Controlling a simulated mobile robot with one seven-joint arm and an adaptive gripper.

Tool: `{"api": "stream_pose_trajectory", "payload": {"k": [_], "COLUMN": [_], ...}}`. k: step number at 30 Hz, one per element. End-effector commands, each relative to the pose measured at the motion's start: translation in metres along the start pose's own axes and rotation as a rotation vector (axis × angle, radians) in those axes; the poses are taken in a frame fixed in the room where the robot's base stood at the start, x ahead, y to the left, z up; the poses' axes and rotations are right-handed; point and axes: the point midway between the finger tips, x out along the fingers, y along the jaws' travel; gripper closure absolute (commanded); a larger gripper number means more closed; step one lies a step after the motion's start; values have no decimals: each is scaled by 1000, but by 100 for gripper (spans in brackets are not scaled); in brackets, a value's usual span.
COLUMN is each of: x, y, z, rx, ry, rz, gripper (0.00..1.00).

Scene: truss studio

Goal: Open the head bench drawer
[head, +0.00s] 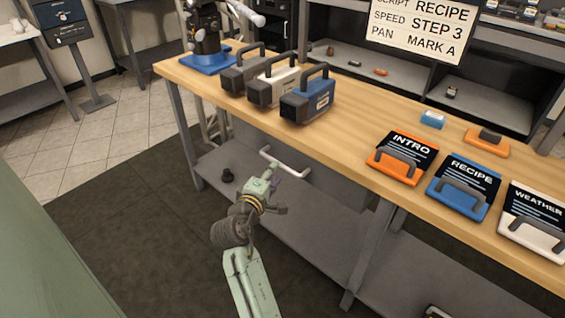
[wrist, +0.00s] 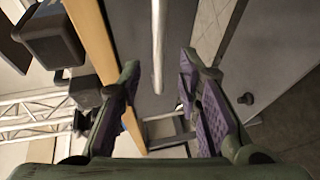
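The head bench (head: 345,125) has a light wood top and grey legs. A white bar handle (head: 290,165) shows under its front edge in the head view. In the wrist view the handle (wrist: 158,40) runs up the picture in front of a dark grey drawer front (wrist: 180,25). My gripper (head: 272,181) is just in front of the handle. In the wrist view my gripper (wrist: 158,72) is open, with purple-padded fingers on either side of the handle's line. Whether the handle's near end is between the fingertips is hard to tell. The drawer looks closed.
Three handled cases, grey, white (head: 270,90) and blue (head: 307,103), stand on the bench. Orange, blue and white labelled cards (head: 402,157) lie to the right. The floor left of the bench is open.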

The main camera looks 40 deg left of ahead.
Motion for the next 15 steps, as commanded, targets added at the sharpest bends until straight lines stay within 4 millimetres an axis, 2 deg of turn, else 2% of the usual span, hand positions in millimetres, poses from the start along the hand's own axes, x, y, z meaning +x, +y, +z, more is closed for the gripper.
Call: {"api": "stream_pose_trajectory", "payload": {"k": [1, 6, 9, 15], "x": [11, 40, 52, 62], "y": [3, 2, 2, 1], "z": [1, 1, 0, 0], "rx": [1, 2, 2, 3], "ry": [-3, -2, 0, 1], "rz": [0, 0, 0, 1], "gripper": [68, 68, 68, 68]}}
